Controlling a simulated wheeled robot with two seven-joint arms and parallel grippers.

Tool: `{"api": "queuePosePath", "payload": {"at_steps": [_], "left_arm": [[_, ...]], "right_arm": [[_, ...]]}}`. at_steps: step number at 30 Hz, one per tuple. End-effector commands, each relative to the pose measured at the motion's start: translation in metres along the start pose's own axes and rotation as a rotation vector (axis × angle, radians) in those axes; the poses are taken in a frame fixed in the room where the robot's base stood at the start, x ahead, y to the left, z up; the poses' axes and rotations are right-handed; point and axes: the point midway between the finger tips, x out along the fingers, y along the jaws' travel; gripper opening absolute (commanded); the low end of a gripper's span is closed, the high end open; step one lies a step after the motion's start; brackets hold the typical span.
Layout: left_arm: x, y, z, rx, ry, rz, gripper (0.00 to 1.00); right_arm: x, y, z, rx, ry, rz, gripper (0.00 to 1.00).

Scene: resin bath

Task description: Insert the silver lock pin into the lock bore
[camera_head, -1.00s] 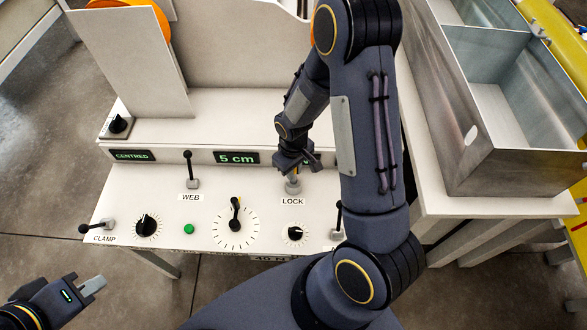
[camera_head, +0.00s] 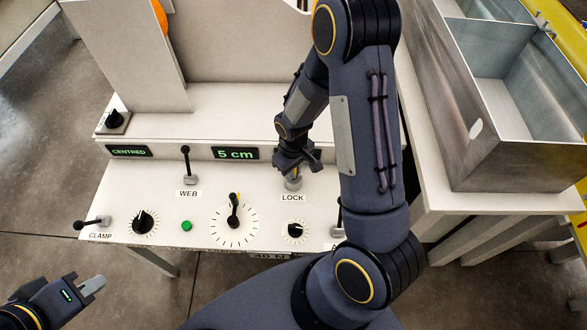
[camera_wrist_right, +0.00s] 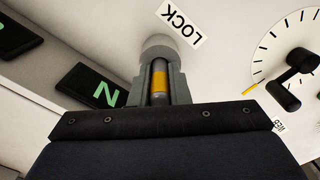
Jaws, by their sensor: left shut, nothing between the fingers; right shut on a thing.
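The silver lock pin (camera_wrist_right: 159,82) has a yellow band and stands between the fingers of my right gripper (camera_wrist_right: 160,75), which is shut on it. In the right wrist view its far end meets the round grey collar of the lock bore (camera_wrist_right: 157,45); the fingers hide how deep it sits. In the head view my right gripper (camera_head: 294,166) is just above the lock bore collar (camera_head: 293,183), behind the LOCK label. My left gripper (camera_head: 93,286) is shut and empty at the lower left, off the panel.
The panel (camera_head: 165,208) carries the WEB lever (camera_head: 187,165), the CLAMP lever (camera_head: 93,222), a green button (camera_head: 186,226), a large dial (camera_head: 233,214) and small knobs. A metal tank (camera_head: 485,140) stands at the right. Displays (camera_head: 235,153) line the step behind.

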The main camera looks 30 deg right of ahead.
Motion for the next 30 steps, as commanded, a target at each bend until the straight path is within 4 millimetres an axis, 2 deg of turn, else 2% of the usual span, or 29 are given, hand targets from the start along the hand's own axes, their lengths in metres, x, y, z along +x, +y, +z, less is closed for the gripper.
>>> {"api": "queuePosePath", "payload": {"at_steps": [7,8,13,23,30], "left_arm": [[0.006,-0.003,0.003,0.0,0.0,0.0,0.0],[0.005,-0.002,0.003,0.0,0.0,0.0,0.0],[0.004,-0.002,0.002,0.0,0.0,0.0,0.0],[0.004,-0.002,0.002,0.0,0.0,0.0,0.0],[0.003,-0.002,0.002,0.0,0.0,0.0,0.0]], "right_arm": [[0.007,0.0,0.0,0.0,0.0,0.0,0.0],[0.006,0.0,0.0,0.0,0.001,0.0,0.19],[0.006,0.0,0.0,0.0,0.0,0.0,0.41],[0.002,0.0,0.0,0.0,0.002,0.0,0.41],[-0.035,0.0,-0.001,0.0,0.006,0.001,0.41]]}}
